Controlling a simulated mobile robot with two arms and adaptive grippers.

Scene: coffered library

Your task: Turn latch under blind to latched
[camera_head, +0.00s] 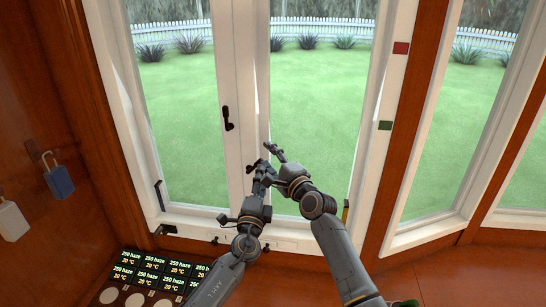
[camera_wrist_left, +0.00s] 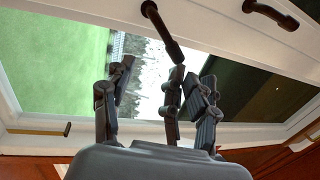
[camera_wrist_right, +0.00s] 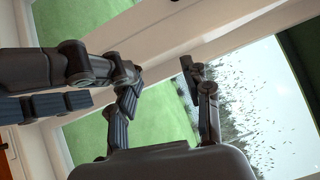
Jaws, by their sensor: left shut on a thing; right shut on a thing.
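A dark latch handle (camera_head: 228,118) sits on the white middle post of the window, its grip hanging down. The left wrist view shows two dark handles, a long one (camera_wrist_left: 163,35) just beyond my fingertips and another (camera_wrist_left: 272,13) at top right. I cannot tell which is the task's latch, and no blind shows. My left gripper (camera_head: 262,170) and my right gripper (camera_head: 272,158) meet at the middle post, below the handle, with fingers overlapping. The left gripper also shows in the right wrist view (camera_wrist_right: 60,75). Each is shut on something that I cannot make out.
A wooden floor (camera_head: 470,270) is at lower right.

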